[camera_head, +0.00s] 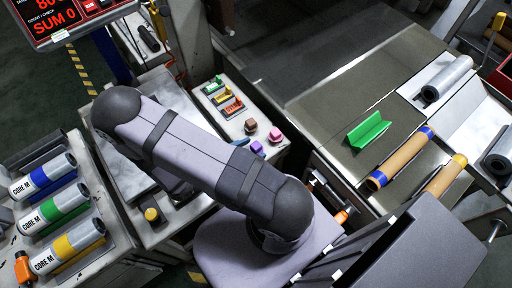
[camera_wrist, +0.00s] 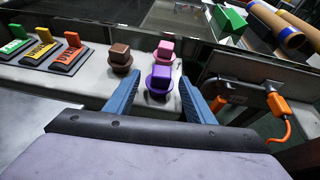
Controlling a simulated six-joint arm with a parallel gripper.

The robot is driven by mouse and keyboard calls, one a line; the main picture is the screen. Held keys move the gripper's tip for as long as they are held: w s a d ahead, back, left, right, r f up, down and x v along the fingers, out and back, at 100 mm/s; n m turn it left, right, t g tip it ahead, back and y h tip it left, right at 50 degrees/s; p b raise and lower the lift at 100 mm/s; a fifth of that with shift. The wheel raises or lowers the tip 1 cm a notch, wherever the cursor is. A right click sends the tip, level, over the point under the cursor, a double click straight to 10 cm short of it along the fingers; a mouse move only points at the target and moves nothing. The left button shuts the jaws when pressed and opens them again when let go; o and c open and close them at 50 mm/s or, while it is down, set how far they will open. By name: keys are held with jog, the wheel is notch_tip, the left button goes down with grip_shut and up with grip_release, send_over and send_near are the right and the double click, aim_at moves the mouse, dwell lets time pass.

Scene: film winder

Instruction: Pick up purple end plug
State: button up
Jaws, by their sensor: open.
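The purple end plug (camera_wrist: 160,78), a block on a round flange, stands on the light bench ledge in the wrist view. It also shows in the head view (camera_head: 257,147), beside my arm. My gripper (camera_wrist: 160,94) is open, with one blue finger on each side of the purple plug in the picture. I see no contact, and I cannot tell the height of the fingers over the ledge. In the head view my arm hides most of the gripper.
A pink plug (camera_wrist: 165,51) stands close behind the purple one, and a brown plug (camera_wrist: 120,57) is to its left. Green, yellow and orange labelled blocks (camera_wrist: 40,50) sit further left. An orange connector with a cable (camera_wrist: 278,103) is to the right. Labelled cores (camera_head: 48,211) lie at far left.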

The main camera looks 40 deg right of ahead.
aim_at(256, 145)
jog(key=shift+x, duration=1.4)
jog(key=c, duration=0.9)
jog(key=shift+r+p, duration=0.85)
jog(key=shift+r, duration=4.1)
